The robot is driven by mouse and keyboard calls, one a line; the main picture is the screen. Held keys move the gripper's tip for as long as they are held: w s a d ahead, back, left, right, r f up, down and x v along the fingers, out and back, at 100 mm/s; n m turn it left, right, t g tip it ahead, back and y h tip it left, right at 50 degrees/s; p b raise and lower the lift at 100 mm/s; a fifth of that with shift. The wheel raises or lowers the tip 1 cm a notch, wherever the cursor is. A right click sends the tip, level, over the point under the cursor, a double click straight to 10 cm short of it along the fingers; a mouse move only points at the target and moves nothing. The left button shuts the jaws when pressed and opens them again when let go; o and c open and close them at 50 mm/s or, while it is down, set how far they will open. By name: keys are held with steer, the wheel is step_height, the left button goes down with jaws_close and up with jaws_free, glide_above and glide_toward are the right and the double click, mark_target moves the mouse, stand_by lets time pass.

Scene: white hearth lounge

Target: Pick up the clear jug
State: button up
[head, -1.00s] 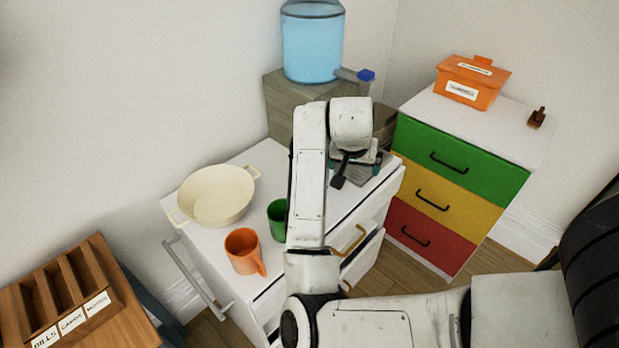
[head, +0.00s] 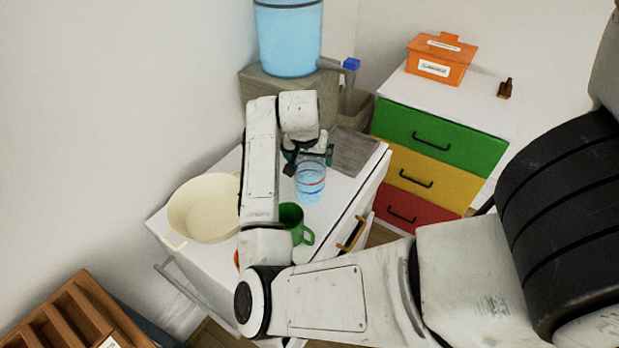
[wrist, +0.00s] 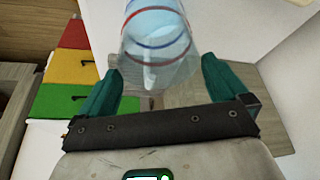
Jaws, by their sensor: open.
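The clear jug (head: 311,183) stands upright on the white cabinet top, in front of the grey board. It has blue and red bands. In the wrist view the jug (wrist: 158,38) is at top centre, partly cut off by the frame's upper edge. My gripper (head: 309,160) is at the jug's upper part, on its far side in the head view. In the wrist view my gripper (wrist: 161,70) has its teal fingers apart, one to each side of the jug's near end. I cannot tell whether either finger touches it.
A green mug (head: 291,222) stands close in front of the jug. A cream pot (head: 203,208) is to the left. An orange mug (head: 237,260) is mostly hidden by my arm. The grey board (head: 352,152) lies behind right; a water dispenser (head: 290,40) stands at the back.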

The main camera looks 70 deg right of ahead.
mark_target(310, 165)
steer(key=shift+x, duration=3.1)
steer(key=c, duration=0.9)
